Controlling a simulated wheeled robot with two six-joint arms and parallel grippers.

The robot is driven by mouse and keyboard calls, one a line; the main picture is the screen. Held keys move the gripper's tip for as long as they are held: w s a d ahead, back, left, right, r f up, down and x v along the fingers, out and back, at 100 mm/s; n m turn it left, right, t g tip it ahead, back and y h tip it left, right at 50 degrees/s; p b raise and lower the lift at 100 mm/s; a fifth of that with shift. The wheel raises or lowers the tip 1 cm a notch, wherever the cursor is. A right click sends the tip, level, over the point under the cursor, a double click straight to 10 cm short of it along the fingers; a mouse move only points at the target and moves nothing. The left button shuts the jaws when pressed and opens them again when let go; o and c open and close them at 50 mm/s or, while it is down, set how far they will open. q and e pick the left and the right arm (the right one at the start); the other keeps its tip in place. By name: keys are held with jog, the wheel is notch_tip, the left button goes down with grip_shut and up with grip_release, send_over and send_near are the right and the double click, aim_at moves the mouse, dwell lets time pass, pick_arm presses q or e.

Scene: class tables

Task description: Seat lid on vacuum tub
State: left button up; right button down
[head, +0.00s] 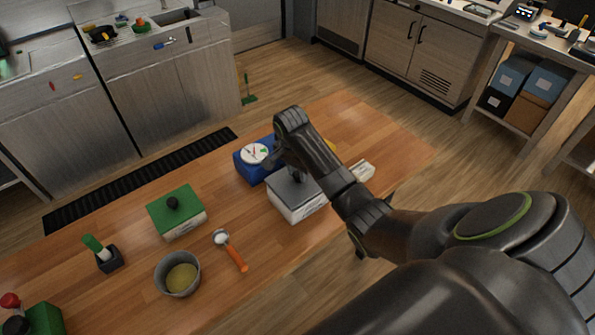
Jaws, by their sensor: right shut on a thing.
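A white tub (300,210) stands on the wooden table with a dark grey lid (292,189) on or just over its rim. I cannot tell whether the lid is fully down. My right gripper (297,176) is over the middle of the lid, shut on its knob, with the fingers partly hidden by my forearm. A blue device with a round white dial (255,153) stands behind the tub at the left, partly behind my arm. My left gripper is not in view.
A small pale block (362,171) lies to the right. The table's far right is clear.

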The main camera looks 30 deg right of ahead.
jog(key=shift+f, duration=0.6)
dwell(0.6)
jog(key=c, duration=1)
grip_release()
jog(key=shift+c, duration=0.2)
